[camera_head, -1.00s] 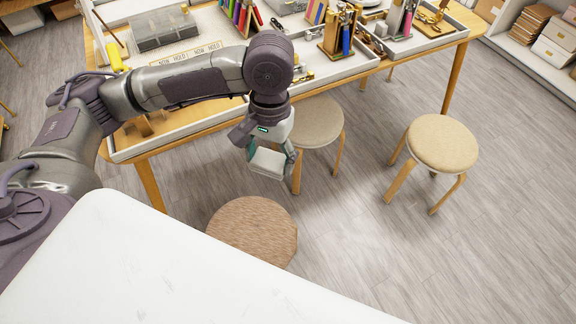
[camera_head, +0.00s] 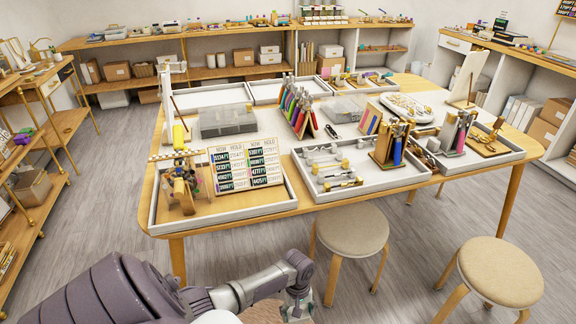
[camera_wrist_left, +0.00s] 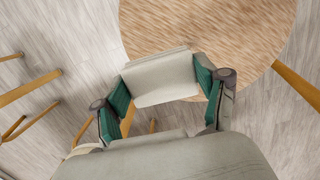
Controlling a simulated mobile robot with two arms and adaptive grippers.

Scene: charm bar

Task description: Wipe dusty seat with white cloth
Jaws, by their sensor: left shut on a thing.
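The dusty seat (camera_wrist_left: 210,30) is a round, brown, streaky stool top at the top of the left wrist view. A small part of it (camera_head: 262,312) shows at the bottom edge of the head view. My left gripper (camera_wrist_left: 163,88) is shut on the folded white cloth (camera_wrist_left: 160,76), which sits between the green finger pads. The cloth overlaps the near edge of the seat in the wrist picture; I cannot tell whether it touches the seat. In the head view my left gripper (camera_head: 297,300) is at the bottom edge, beside the seat, and its fingers are mostly hidden. My right gripper is out of view.
A large work table (camera_head: 172,243) with trays, pliers and charm displays stands beyond my left arm. Two stools with clean beige seats, one nearer the middle (camera_head: 352,230) and one at the right (camera_head: 500,270), stand on the floor. Open floor lies between them.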

